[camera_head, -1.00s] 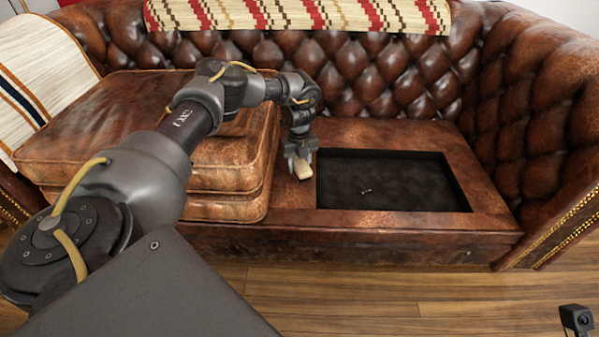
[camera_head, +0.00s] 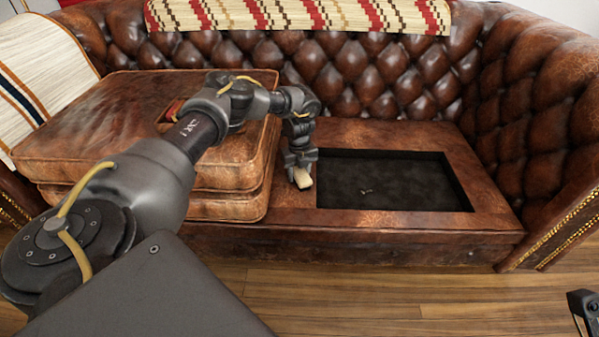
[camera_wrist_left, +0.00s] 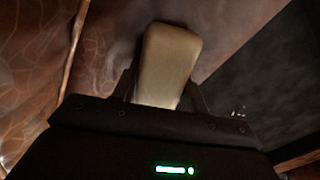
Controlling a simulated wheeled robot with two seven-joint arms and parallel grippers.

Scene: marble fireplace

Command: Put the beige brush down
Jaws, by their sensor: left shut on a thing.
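The beige brush (camera_head: 303,179) is held in my left gripper (camera_head: 300,167), just over the leather strip between the stacked cushions and the dark recess in the sofa seat. In the left wrist view the brush (camera_wrist_left: 168,62) sticks out between the two fingers of the gripper (camera_wrist_left: 163,92). I cannot tell whether the brush touches the leather. The lower part of the brush is hidden by the gripper.
Stacked brown leather cushions (camera_head: 75,150) stand left of the gripper. The dark recess (camera_head: 390,180) with a tiny object (camera_head: 367,191) inside lies to the right. The leather frame (camera_head: 380,133) around it is bare. A tufted backrest (camera_head: 370,75) rises behind.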

